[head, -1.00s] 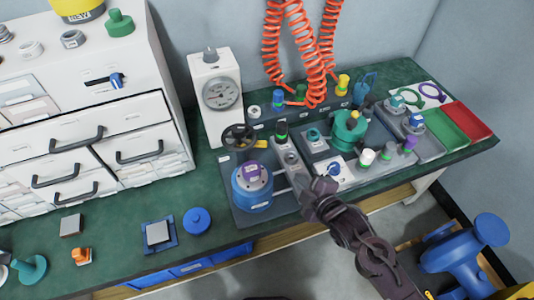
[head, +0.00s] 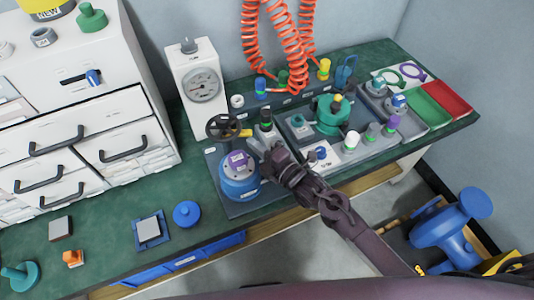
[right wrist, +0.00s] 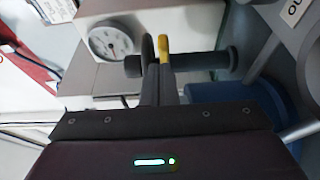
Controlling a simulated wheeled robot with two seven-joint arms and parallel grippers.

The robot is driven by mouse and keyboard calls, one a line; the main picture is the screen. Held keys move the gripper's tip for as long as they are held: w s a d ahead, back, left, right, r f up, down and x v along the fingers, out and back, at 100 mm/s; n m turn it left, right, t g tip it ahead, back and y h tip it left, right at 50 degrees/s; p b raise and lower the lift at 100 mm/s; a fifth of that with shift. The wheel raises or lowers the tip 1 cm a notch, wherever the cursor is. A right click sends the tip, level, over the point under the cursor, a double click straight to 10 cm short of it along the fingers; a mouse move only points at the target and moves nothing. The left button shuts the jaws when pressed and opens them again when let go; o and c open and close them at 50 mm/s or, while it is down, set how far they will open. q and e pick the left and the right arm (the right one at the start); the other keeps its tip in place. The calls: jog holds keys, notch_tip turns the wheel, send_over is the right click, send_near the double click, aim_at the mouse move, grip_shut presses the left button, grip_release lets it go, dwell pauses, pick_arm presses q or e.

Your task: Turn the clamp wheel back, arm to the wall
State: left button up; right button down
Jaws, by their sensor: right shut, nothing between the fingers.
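The clamp wheel (head: 223,127) is a black handwheel above the blue flanged valve body (head: 240,180), left of centre on the bench in the head view. A yellow piece (head: 246,133) sticks out at its right side. My right gripper (head: 268,150) is just right of the wheel and the blue body, apart from the wheel rim. In the right wrist view its fingers (right wrist: 158,85) are together and empty. A yellow piece (right wrist: 164,50) and a dark bar with a round end (right wrist: 215,66) show close to the fingertips; contact cannot be told. My left gripper is out of view.
A white gauge box (head: 200,90) stands behind the wheel. Right of the gripper are a green pump-like part (head: 331,115), several coloured knobs, and green (head: 428,108) and red (head: 447,96) trays. Orange coiled hoses (head: 283,40) hang above. The bench front-left holds small loose parts.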

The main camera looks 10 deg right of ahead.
jog(key=shift+w+a, duration=0.4)
jog(key=shift+w, duration=0.1)
